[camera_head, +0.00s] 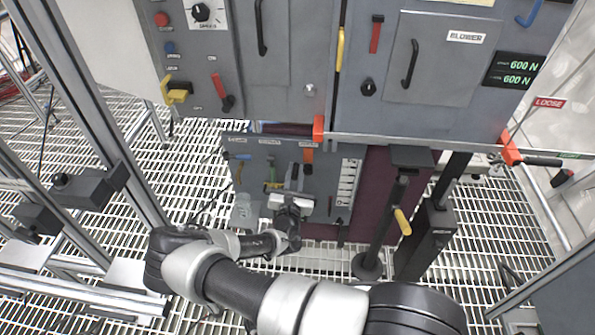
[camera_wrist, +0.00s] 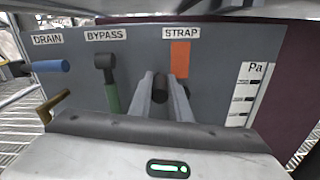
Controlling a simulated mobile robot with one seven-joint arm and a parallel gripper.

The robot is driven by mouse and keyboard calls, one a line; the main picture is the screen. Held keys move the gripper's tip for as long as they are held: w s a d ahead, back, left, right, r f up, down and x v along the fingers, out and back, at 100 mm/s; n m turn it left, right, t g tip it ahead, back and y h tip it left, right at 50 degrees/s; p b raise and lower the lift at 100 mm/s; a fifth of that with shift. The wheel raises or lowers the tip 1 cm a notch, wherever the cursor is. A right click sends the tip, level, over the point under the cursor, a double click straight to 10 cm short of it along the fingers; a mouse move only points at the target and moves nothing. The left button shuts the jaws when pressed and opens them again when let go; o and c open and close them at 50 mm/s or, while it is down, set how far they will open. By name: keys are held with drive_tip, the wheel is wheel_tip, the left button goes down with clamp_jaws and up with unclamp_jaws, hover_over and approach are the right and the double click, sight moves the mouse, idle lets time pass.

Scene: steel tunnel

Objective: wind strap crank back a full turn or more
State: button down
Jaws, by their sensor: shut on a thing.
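The strap crank shows in the wrist view as a dark round grip (camera_wrist: 160,88) below the STRAP label (camera_wrist: 188,32). An orange flat piece (camera_wrist: 180,58) runs up behind it towards the label; it also shows in the head view (camera_head: 308,157). My gripper (camera_wrist: 165,88) has its two grey fingers on either side of the dark grip and is shut on it. In the head view my gripper (camera_head: 293,180) reaches to the low grey panel (camera_head: 325,195). The crank's grip is hidden there by my gripper, and its hub cannot be made out.
The BYPASS lever (camera_wrist: 108,85), with a green lower part, is close left of my fingers. The blue DRAIN handle (camera_wrist: 52,66) and a brass lever (camera_wrist: 52,105) are further left. A Pa scale (camera_wrist: 243,92) is right. A black post (camera_head: 395,220) with a yellow handle stands right of my arm.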

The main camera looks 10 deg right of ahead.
drive_tip(key=shift+a+f+n, duration=0.1)
drive_tip(key=shift+a+n, duration=0.15)
drive_tip(key=shift+n, duration=0.15)
drive_tip(key=c, duration=1.9)
unclamp_jaws()
drive_tip(key=p+v, duration=0.2)
drive_tip(key=v, duration=1.5)
drive_tip(key=shift+s, duration=0.2)
